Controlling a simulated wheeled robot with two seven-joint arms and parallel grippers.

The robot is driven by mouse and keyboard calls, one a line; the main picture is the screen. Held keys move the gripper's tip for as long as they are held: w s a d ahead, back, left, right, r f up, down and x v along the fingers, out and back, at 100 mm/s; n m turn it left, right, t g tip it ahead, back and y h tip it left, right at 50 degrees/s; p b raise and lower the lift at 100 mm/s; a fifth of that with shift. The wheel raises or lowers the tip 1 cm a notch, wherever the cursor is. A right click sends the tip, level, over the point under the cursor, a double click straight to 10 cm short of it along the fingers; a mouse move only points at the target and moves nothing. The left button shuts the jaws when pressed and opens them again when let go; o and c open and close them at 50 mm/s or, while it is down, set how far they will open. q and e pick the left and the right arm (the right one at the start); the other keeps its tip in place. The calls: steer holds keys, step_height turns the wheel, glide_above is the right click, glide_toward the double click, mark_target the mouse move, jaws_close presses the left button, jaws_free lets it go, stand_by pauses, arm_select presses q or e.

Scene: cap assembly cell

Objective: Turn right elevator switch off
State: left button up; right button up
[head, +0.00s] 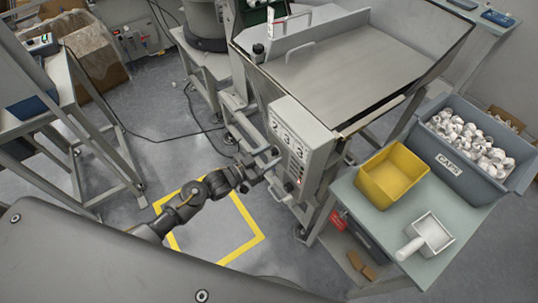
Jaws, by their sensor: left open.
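A grey control box (296,150) is fixed to the side of the large steel hopper machine. Its front carries a row of round dials, and lower down small switches or buttons with a small reddish spot (299,181). The switch positions are too small to tell. My left gripper (276,178) is open and empty, close to the lower left of the box's front. I cannot tell whether it touches the box. My right gripper is not in view.
A steel hopper (345,70) stands behind the box. At the right a table (375,222) holds a yellow bin (392,175), a grey bin labelled CAPS (448,160) with white caps, and a white scoop (430,235). Yellow tape (245,252) marks the clear floor under my left arm.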

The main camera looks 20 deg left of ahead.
arm_select(q)
steer(key=c, duration=1)
steer(key=n+p, duration=0.2)
steer(key=n, duration=0.1)
steer(key=shift+d+r+n, duration=0.1)
steer(key=shift+r+n, duration=0.05)
steer(key=shift+n, duration=0.15)
steer(key=n+p, duration=0.2)
steer(key=n, duration=0.3)
steer(key=shift+s+d, duration=0.1)
steer(key=shift+s, duration=0.05)
steer(key=shift+n, duration=0.3)
steer(key=o, duration=1)
